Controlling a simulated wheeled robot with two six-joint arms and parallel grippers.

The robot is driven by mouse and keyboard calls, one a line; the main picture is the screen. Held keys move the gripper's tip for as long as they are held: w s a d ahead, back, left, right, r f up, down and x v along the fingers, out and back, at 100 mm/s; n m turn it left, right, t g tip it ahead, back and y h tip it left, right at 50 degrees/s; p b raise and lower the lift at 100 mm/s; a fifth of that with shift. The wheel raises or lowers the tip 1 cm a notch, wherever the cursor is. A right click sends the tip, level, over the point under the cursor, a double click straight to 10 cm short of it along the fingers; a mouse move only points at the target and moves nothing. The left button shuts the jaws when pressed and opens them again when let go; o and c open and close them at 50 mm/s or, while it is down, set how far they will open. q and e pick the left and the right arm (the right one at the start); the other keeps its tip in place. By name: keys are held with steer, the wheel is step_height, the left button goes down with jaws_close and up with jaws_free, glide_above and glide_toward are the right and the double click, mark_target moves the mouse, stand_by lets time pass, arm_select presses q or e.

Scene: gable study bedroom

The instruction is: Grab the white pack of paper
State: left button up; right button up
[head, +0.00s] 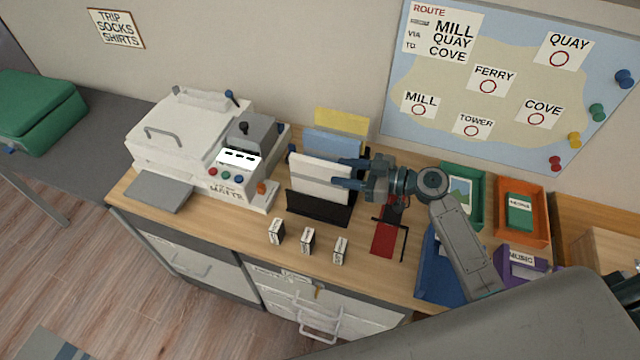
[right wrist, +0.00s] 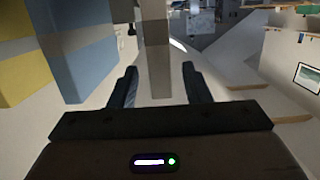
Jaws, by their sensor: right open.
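The white pack of paper (head: 318,180) stands upright in a black rack (head: 318,207), in front of a blue pack (head: 330,143) and a yellow pack (head: 341,121). My right gripper (head: 346,174) is open at the white pack's right edge, one finger at its back side and one at its front. In the right wrist view the right gripper (right wrist: 157,86) has a pale upright edge (right wrist: 155,45), seemingly the white pack, between its parted fingers. The blue (right wrist: 75,50) and yellow (right wrist: 14,65) packs are to the left there. My left gripper is not in view.
A white machine (head: 185,135) stands left of the rack on the wooden desk. Several small labelled blocks (head: 307,240) stand in front. A red object (head: 385,237) and green (head: 462,190), orange (head: 522,210), blue and purple trays are at right, partly under my arm.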

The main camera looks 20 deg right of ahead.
mark_target(329, 170)
steer(key=p+x, duration=0.2)
steer(key=x, duration=0.1)
steer(key=shift+w+a+r, duration=0.1)
steer(key=shift+a+r, duration=0.05)
steer(key=shift+a, duration=0.05)
steer(key=shift+w+a+f+p, duration=0.2)
steer(key=shift+a+f+p, duration=0.1)
steer(key=shift+a, duration=0.1)
jaws_close()
